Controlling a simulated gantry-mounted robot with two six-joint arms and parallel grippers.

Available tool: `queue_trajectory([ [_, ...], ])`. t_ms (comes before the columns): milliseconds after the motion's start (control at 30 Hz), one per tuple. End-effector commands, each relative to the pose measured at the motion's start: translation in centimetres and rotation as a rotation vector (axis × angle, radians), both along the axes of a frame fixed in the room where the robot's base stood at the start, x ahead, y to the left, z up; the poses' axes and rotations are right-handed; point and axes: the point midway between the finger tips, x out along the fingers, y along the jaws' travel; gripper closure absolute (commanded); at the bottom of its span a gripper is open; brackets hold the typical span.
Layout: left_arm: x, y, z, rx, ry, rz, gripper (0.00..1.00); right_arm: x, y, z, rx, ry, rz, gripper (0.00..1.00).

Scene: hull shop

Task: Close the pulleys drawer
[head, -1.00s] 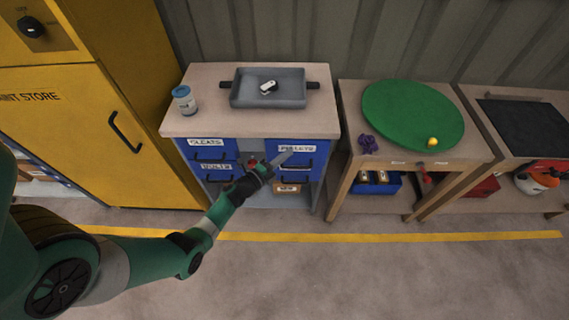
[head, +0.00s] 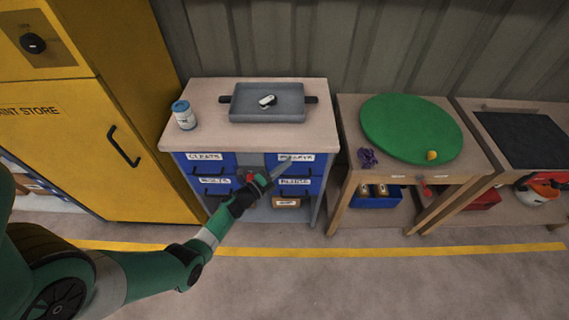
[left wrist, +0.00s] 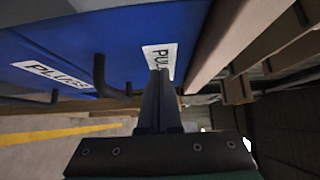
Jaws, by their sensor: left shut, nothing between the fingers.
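The pulleys drawer (head: 312,167) is the upper right blue drawer of the cabinet in the head view. Its front looks level with the cleats drawer (head: 228,163) beside it and the plugs drawer (head: 312,186) below. My left gripper (head: 287,160) is shut and empty, its fingertips at the pulleys label. In the left wrist view the shut fingers (left wrist: 158,78) reach the "PUL" label (left wrist: 160,58), covering part of it; I cannot tell whether they touch. A dark handle (left wrist: 100,78) shows beside them. My right gripper is out of view.
The cabinet top (head: 210,105) bears a grey tray (head: 268,115) and a blue-lidded jar (head: 184,115). A wooden table (head: 400,180) with a green disc (head: 412,128) stands to the right. A yellow locker (head: 95,110) stands left. The floor in front (head: 380,285) is clear.

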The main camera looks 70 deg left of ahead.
Motion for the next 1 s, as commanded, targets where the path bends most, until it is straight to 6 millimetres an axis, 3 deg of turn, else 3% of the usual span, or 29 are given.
queue_trajectory([
  [100, -0.6, -2.3, -0.1, -0.005, 0.004, -0.011, 1.0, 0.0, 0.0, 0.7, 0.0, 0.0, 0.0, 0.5],
  [300, -6.0, -3.8, 0.3, -0.004, 0.005, -0.004, 1.0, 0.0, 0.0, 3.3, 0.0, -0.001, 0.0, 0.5],
  [500, -9.2, -5.0, 0.0, -0.003, 0.003, -0.007, 1.0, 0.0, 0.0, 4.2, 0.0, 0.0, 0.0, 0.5],
  [1000, -9.9, -5.4, -0.2, -0.002, 0.002, -0.012, 1.0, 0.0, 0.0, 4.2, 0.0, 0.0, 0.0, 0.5],
])
